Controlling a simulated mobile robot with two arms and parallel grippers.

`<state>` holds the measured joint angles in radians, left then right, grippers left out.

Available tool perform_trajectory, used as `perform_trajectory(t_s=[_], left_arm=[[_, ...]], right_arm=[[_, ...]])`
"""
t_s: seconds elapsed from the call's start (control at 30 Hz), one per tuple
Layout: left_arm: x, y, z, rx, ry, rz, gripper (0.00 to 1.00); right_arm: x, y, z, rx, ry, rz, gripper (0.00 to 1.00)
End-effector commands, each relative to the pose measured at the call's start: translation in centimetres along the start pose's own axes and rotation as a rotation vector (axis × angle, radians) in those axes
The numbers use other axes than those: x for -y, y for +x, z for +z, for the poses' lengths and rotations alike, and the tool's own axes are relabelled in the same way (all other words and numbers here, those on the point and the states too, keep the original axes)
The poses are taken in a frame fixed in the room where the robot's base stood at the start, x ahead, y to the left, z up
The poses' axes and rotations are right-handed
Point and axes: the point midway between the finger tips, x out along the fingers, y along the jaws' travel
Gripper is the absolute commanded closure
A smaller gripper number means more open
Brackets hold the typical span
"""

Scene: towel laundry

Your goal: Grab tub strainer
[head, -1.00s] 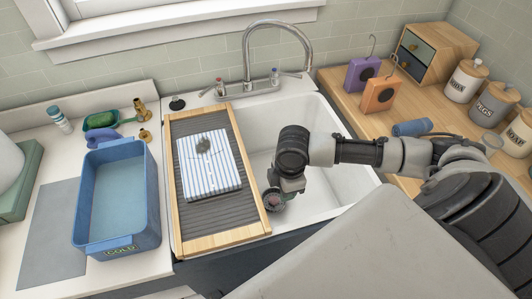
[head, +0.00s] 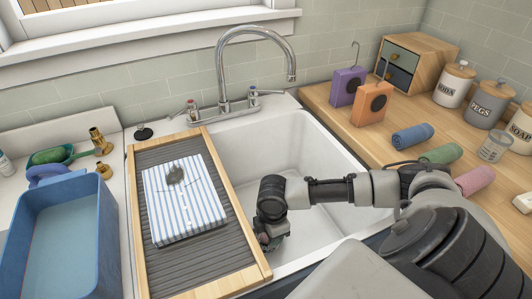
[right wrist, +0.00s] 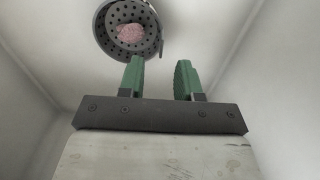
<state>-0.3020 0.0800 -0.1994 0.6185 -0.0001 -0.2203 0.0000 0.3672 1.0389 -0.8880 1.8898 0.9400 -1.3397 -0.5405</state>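The tub strainer (right wrist: 112,40) is a round, dark grey cup with holes and a pinkish clump in it. My left gripper is not in view.
A ribbed, wood-framed board (head: 212,271) with a striped folded cloth (head: 184,205) covers the sink's left side. A blue tub (head: 97,245) stands left. The faucet (head: 222,75) arches behind. Rolled towels and jars stand on the right wooden counter (head: 335,100). The sink's walls (head: 285,140) surround my gripper.

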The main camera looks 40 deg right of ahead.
Motion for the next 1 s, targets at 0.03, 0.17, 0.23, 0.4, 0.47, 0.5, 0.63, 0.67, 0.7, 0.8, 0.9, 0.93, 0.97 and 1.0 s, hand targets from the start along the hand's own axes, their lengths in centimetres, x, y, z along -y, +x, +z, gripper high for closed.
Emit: perform_trajectory(t_s=[0.03, 0.17, 0.23, 0.4, 0.47, 0.5, 0.63, 0.67, 0.7, 0.8, 0.9, 0.93, 0.97, 1.0], left_arm=[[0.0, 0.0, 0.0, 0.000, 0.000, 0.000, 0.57], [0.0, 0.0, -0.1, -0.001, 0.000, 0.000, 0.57], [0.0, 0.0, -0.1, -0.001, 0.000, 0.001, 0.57], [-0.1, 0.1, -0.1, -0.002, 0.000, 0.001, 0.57], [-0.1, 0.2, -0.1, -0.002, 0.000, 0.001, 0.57], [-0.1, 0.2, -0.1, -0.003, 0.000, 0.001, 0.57], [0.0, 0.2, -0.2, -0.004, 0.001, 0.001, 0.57], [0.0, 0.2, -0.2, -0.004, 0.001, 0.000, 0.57], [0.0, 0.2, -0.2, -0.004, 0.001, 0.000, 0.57], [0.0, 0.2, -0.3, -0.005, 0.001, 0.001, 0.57], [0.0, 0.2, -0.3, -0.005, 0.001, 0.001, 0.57], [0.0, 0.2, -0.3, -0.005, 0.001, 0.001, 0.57], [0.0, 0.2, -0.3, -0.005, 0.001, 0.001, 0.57], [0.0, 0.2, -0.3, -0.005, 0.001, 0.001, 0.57]], right_arm=[[0.0, 0.4, 0.0, 0.000, 0.000, -0.001, 0.66], [0.1, 1.4, 0.0, 0.000, 0.000, -0.003, 0.66], [0.2, 2.5, 0.0, 0.001, 0.000, -0.003, 0.66], [0.2, 5.0, 0.1, 0.001, 0.000, -0.002, 0.66], [0.2, 5.4, 0.1, 0.001, -0.001, -0.001, 0.66], [0.2, 5.6, 0.1, 0.001, -0.001, -0.001, 0.66], [0.2, 5.7, 0.1, 0.001, -0.002, 0.000, 0.66], [0.2, 5.7, 0.1, 0.001, -0.002, 0.000, 0.66], [0.2, 5.7, 0.1, 0.001, -0.002, 0.000, 0.66], [0.2, 5.7, 0.1, 0.001, -0.002, 0.000, 0.77], [0.2, 5.7, 0.1, 0.001, -0.001, 0.000, 0.92], [0.2, 5.7, 0.1, 0.001, -0.001, 0.000, 0.97], [0.2, 5.7, 0.1, 0.001, -0.001, 0.000, 1.00], [0.2, 5.7, 0.1, 0.001, -0.001, 0.000, 1.00]])
